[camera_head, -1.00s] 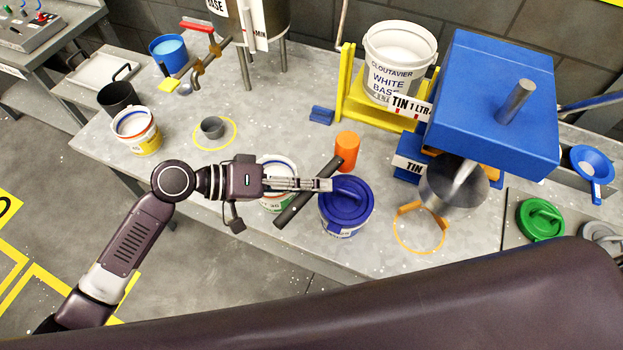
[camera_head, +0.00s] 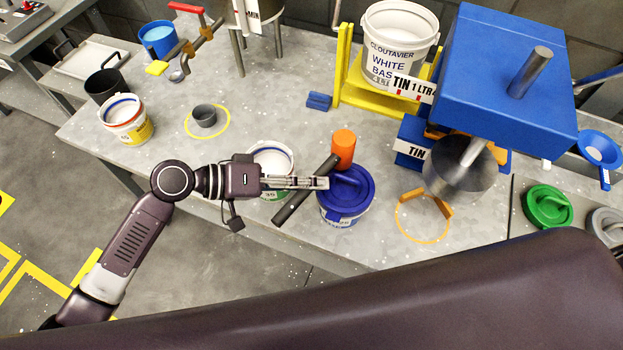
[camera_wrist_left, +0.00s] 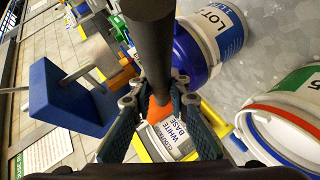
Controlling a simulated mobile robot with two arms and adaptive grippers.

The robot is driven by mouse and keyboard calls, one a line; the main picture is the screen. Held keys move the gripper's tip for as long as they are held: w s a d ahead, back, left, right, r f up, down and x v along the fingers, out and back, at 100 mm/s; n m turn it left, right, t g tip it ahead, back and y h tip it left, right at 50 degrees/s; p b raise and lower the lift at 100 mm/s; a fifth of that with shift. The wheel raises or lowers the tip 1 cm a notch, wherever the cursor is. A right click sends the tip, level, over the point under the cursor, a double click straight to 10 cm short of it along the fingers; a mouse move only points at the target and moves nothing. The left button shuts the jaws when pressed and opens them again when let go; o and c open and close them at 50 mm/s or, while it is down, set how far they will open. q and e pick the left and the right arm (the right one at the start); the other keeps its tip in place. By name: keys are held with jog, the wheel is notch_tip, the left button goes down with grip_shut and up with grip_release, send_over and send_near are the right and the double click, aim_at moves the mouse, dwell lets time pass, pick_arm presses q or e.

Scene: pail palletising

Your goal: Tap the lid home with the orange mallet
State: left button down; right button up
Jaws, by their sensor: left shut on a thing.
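My left gripper (camera_head: 322,183) is shut on the dark handle of the orange mallet. The mallet's orange head (camera_head: 343,145) is at the far end of the handle, just behind the blue lid (camera_head: 350,185) in the head view. The lid sits on a white tin (camera_head: 343,218) near the table's front edge; I cannot tell whether it is fully seated. In the left wrist view the handle (camera_wrist_left: 150,50) runs down between the fingers, with the orange head (camera_wrist_left: 159,112) beyond. The blue-lidded tin (camera_wrist_left: 222,45) shows at its right. My right gripper is not in view.
An open white tin (camera_head: 272,158) stands left of the blue-lidded tin, partly behind my gripper. A blue press (camera_head: 505,70) stands at the right, with an orange ring (camera_head: 422,240) marked on the table. A green lid (camera_head: 547,206) lies farther right.

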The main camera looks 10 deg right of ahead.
pick_arm(q)
notch_tip(320, 180, up, 5)
jog(key=p, duration=0.4)
dwell(0.3)
